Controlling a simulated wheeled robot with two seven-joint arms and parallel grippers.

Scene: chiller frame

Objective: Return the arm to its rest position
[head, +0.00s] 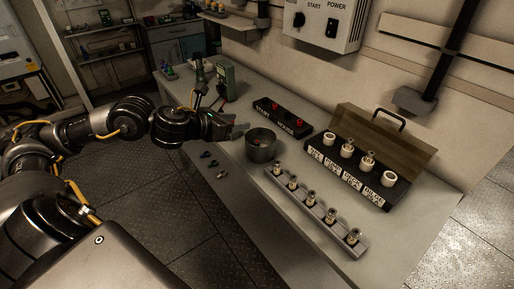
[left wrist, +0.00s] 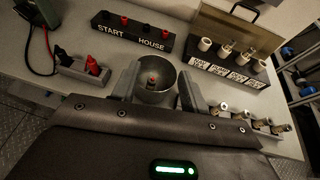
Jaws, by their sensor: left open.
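My left arm comes in from the left in the head view, and its gripper (head: 228,126) hangs over the bench's near edge, beside a round grey metal cup (head: 261,146). In the left wrist view the two fingers (left wrist: 158,86) are spread apart. The cup (left wrist: 150,94) shows between and beyond them, with a small reddish-brown thing inside. I see nothing held in the fingers, and I cannot tell whether they touch the cup. My right gripper is in neither view.
On the bench (head: 285,245) are a black START/HOUSE block (head: 282,117), a green meter (head: 226,78), a grey rail (head: 318,214) with several fuses, and an open black case (head: 365,178) with pale cylinders. A wall box (head: 325,22) hangs above. Open floor (head: 175,215) lies in front.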

